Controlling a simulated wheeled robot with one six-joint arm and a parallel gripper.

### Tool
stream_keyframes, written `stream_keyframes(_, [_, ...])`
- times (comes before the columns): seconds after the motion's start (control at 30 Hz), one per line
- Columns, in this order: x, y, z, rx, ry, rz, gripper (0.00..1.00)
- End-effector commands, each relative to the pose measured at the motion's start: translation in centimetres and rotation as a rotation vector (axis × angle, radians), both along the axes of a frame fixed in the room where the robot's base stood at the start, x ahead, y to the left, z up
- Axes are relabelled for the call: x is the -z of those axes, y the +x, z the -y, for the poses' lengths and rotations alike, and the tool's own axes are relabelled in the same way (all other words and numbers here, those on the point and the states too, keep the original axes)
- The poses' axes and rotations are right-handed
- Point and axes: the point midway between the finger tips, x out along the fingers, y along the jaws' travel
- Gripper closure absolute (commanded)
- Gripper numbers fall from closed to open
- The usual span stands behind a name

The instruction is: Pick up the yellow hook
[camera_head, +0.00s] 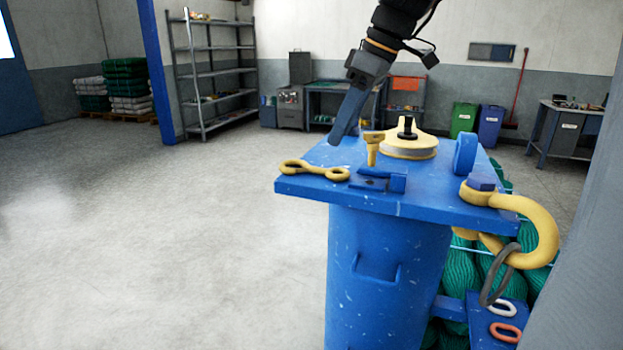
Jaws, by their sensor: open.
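The large yellow hook (543,225) is at the right edge of the blue table top (420,200). Its upper end is by a blue block on the top, and its curve hangs out over the edge. A dark grey ring (497,275) hangs at its lower part. My gripper (345,132) is open above the far left part of the table top, well to the left of the hook and apart from it. Only one finger shows clearly from this side. I see nothing held in it.
On the table top are a yellow double-eyed link (314,170), a yellow upright pin (373,148), a cream pulley wheel (409,146) and an upright blue ring (466,153). A lower blue shelf (477,328) holds small links. Green nets (458,280) lie behind. The left floor is clear.

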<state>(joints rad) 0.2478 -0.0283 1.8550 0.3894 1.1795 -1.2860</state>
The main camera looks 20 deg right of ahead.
Motion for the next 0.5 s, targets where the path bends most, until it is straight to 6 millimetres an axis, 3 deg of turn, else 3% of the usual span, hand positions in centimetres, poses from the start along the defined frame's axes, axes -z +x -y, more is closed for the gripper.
stream_keyframes(0.5, [4.8, 0.7, -1.5, -0.001, 0.001, -0.004, 0.52])
